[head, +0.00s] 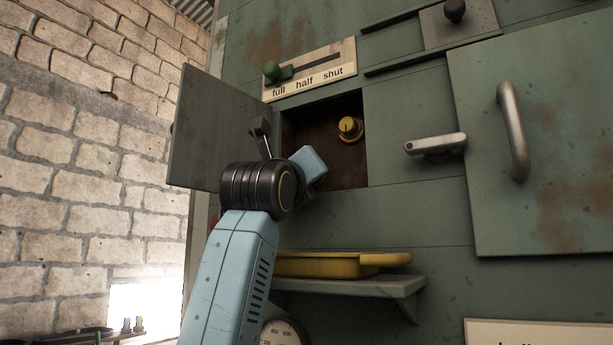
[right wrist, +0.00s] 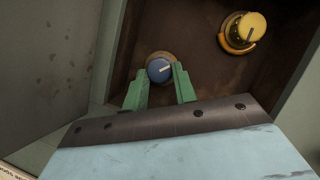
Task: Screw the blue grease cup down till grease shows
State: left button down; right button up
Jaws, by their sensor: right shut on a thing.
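The blue grease cup (right wrist: 159,69) is a small round knob with a white line across its face. It sits on a tan-brown round base in the recess, in the right wrist view. The green fingers of my right gripper (right wrist: 159,80) are on both sides of the cup and shut on it. In the head view my right wrist reaches into the recess and hides the cup and fingers. A yellow grease cup (right wrist: 246,29) is to the upper right, with an orange-yellow band at its base; it also shows in the head view (head: 350,128). My left gripper is not in view.
The open door (head: 215,135) stands left of the recess, close to my arm. A lever with a green knob (head: 271,70) is above. A metal handle (head: 435,144) sticks out at right.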

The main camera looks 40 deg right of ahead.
jog(key=shift+w+a+f+m+g+h+p, duration=0.1)
jog(key=shift+m+g+h, duration=0.35)
jog(key=shift+m, duration=0.7)
jog(key=shift+w+d+r+m+g+h+p, duration=0.1)
jog(key=shift+m+g+h, duration=0.3)
jog(key=shift+m, duration=0.7)
jog(key=shift+w+a+f+m+g+h+p, duration=0.1)
jog(key=shift+m+g+h, duration=0.35)
jog(key=shift+m, duration=1)
jog(key=o, duration=0.7)
jog(key=shift+b+v, duration=2.9)
jog(key=shift+v, duration=3.8)
